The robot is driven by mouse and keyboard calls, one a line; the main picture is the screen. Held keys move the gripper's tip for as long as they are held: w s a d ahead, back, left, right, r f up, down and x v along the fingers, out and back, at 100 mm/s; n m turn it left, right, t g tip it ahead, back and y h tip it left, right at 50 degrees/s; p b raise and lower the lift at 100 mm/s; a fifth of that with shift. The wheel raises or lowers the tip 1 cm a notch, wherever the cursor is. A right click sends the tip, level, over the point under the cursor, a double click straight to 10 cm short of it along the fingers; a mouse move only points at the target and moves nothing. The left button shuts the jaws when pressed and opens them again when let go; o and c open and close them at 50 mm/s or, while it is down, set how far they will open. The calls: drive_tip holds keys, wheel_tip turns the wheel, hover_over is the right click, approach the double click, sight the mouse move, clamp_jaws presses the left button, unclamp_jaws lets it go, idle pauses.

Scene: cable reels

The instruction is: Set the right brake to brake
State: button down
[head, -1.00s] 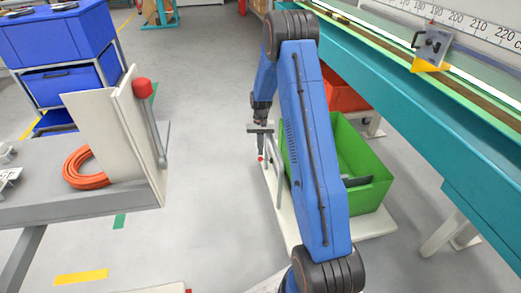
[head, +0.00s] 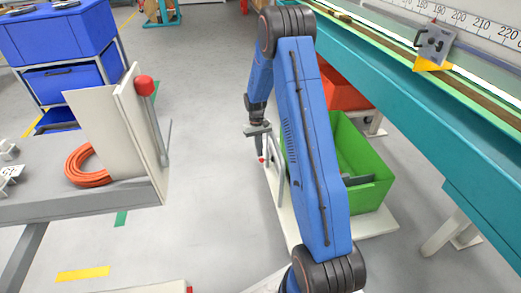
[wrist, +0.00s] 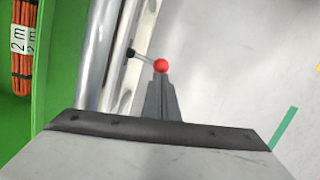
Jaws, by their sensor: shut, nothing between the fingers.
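A small brake lever with a red ball knob (wrist: 160,65) shows in the wrist view. Its thin rod runs left from the knob to a dark pivot beside a silver tube. In the head view the red knob (head: 262,160) is a small spot low by the tube frame beside the green bin. My gripper (wrist: 161,76) is shut and empty, and its fingertips appear right at the knob; I cannot tell whether they touch it. In the head view my gripper (head: 260,157) points down beside the tube frame. Any brake markings are not readable.
The green bin (head: 370,195) stands on a pale platform, with the silver tube frame (head: 275,170) at its left. A teal bench (head: 450,135) runs along the right. A grey table (head: 90,205) with a larger red-knobbed lever (head: 144,87) is at left. Floor between is clear.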

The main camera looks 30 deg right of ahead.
sight(260, 160)
drive_tip(key=n, duration=0.1)
drive_tip(key=s+a+n, duration=0.1)
drive_tip(key=n, duration=0.1)
drive_tip(key=s+n+h, duration=0.1)
drive_tip(key=shift+s+a+n, duration=0.15)
drive_tip(key=shift+a+n, duration=0.1)
drive_tip(key=shift+n, duration=0.05)
drive_tip(key=shift+s, duration=0.15)
drive_tip(key=shift+s+a, duration=0.1)
drive_tip(key=shift+s, duration=0.1)
drive_tip(key=shift+w, duration=0.1)
idle(0.4)
drive_tip(key=shift+w+d, duration=0.25)
drive_tip(key=shift+d, duration=0.5)
